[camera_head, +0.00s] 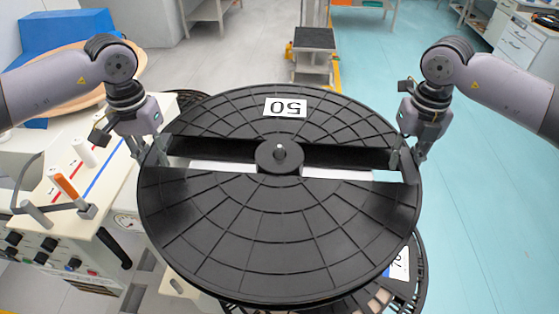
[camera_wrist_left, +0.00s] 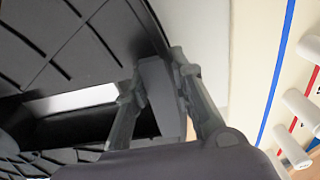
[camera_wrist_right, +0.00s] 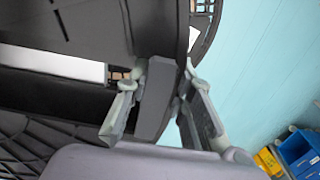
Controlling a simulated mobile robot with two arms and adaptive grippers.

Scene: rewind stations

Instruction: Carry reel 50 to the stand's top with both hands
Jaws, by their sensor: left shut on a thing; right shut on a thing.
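Reel 50 (camera_head: 280,230) is a large black disc with ribs, a slot across its middle, a hub with a pin, and a white label reading 50, upside down in the head view. It is held up between my two grippers, face up. My left gripper (camera_head: 150,152) is shut on its left rim; the rim (camera_wrist_left: 150,25) shows between the fingers in the left wrist view. My right gripper (camera_head: 408,152) is shut on its right rim, as the right wrist view shows at the rim (camera_wrist_right: 170,30). I cannot tell which thing is the stand's top.
Another dark reel (camera_head: 412,275) with a white label lies below reel 50, mostly hidden. A white bench (camera_head: 85,225) with pegs, an orange-handled part and knobs stands at the left. A small black-topped stand (camera_head: 315,38) is at the back. Blue floor (camera_head: 480,200) is clear at the right.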

